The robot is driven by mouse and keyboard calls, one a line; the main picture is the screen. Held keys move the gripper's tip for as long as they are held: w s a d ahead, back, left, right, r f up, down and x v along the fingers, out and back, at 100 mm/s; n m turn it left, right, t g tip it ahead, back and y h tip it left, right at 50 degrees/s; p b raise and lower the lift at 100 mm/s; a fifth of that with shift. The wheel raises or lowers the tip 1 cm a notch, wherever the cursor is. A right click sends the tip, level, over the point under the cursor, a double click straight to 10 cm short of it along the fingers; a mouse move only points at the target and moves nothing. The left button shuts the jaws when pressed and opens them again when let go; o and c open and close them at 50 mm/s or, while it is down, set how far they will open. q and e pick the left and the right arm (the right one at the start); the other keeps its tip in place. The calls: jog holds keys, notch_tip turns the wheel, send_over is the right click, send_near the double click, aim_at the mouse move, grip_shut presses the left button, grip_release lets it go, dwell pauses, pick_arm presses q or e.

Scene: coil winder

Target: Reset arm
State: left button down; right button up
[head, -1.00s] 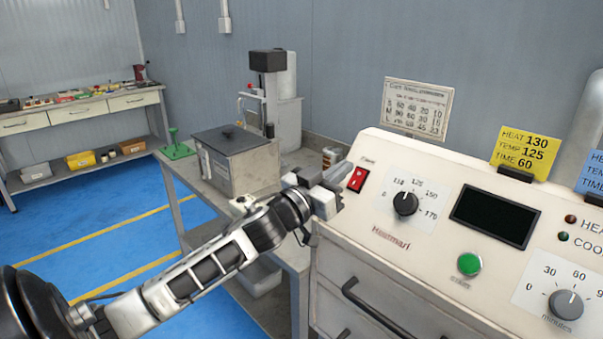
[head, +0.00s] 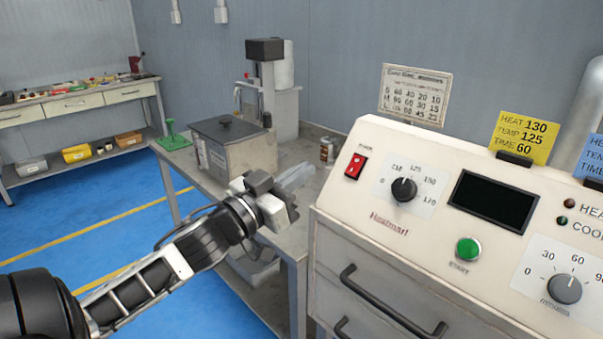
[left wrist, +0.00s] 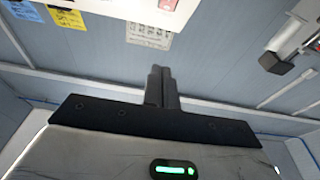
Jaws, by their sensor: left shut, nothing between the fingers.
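My left arm comes in from the left in the head view. Its gripper (head: 272,198) is over the grey side table, left of the white control panel and apart from it. In the left wrist view the two dark fingers (left wrist: 161,88) are together, with nothing between them. The red power switch (head: 355,166) is on the panel's upper left, and part of it shows at the top of the left wrist view (left wrist: 167,4). My right gripper is in neither view.
The white Heatmart machine (head: 400,240) fills the right side, with knobs, a dark display, a green start button (head: 467,249) and drawer handles. A grey metal box (head: 232,150) stands on the side table (head: 293,240). A workbench (head: 80,105) is at the back left. Blue floor lies open between.

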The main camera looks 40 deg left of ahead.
pick_arm(q)
jog(key=s+d+f+g+y, duration=0.1)
jog(key=s+d+f+g, duration=0.15)
jog(key=f, duration=0.75)
jog(key=s+d+f+g, duration=0.1)
jog(key=d+f+g, duration=0.15)
jog(key=f, duration=0.65)
jog(key=s+d+f+m+g+h, duration=0.1)
jog(key=s+d+f+g, duration=0.3)
jog(key=s+d+f, duration=0.7)
jog(key=d+f, duration=0.3)
jog(key=shift+d+f+g+h, duration=0.35)
jog(key=shift+g+h, duration=0.05)
